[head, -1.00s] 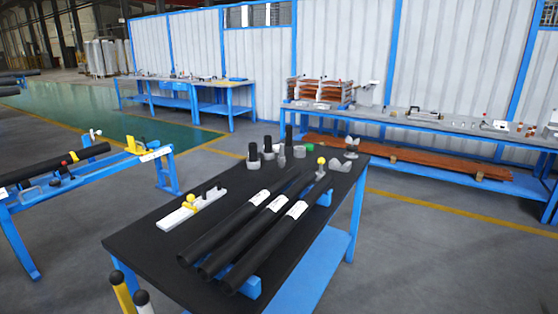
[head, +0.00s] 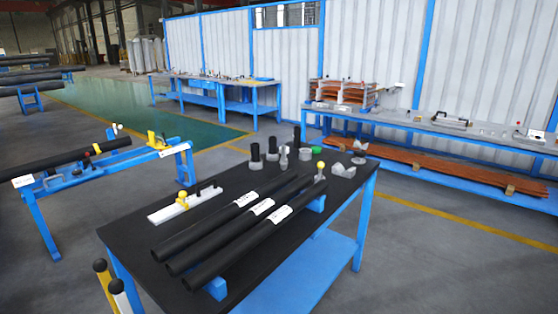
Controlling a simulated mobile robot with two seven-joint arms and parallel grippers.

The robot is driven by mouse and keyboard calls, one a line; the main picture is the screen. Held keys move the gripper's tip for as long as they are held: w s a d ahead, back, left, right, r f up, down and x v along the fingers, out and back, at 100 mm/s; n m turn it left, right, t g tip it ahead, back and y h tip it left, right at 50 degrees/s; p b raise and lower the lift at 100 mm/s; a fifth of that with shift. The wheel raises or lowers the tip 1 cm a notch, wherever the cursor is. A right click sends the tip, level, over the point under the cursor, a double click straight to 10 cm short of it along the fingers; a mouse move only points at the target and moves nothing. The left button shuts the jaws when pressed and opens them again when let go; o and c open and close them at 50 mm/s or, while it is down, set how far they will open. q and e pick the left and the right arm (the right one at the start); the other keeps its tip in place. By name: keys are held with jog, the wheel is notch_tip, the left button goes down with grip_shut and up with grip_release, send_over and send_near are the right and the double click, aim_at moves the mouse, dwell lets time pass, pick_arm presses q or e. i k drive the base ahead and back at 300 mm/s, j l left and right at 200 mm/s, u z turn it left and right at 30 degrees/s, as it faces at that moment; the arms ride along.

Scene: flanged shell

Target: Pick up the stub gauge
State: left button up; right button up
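I cannot tell for certain which item is the stub gauge. On the black-topped table (head: 130,235), a white bar (head: 185,205) with a yellow knob and dark upright pegs lies at the left. A small grey piece with a yellow ball top (head: 320,170) stands near the right end of the pipes. Grey pieces with black upright cylinders stand at the back, one at the left (head: 255,157) and one further right (head: 273,148). Several smaller grey parts and a green ring (head: 319,151) are beside them. Neither of my grippers is in view.
Three black pipes (head: 215,239) with white labels lie across the table on blue supports. A blue pipe stand (head: 40,215) is at left, a long workbench (head: 430,130) at back right. Open floor lies between.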

aim_at(284, 162)
jog(key=i+l+u, duration=0.2)
jog(key=l, duration=0.35)
jog(key=i+l+u, duration=0.15)
jog(key=l, duration=0.15)
jog(key=i+l+u, duration=0.2)
jog(key=i+l, duration=0.15)
jog(key=l, duration=0.3)
jog(key=i+l+u, duration=0.15)
jog(key=l, duration=0.15)
jog(key=i+l+u, duration=0.1)
jog(key=l, duration=0.25)
jog(key=i+l+u, duration=0.1)
jog(key=l, duration=0.25)
jog(key=i+l, duration=0.15)
jog(key=l, duration=0.2)
jog(key=i+l+u, duration=0.15)
jog(key=l, duration=0.2)
jog(key=i+l, duration=0.15)
jog(key=l, duration=0.25)
jog(key=i+l+u, duration=0.15)
jog(key=l, duration=0.2)
jog(key=i+l, duration=0.15)
jog(key=l, duration=0.25)
jog(key=i+l+u, duration=0.1)
jog(key=l, duration=0.25)
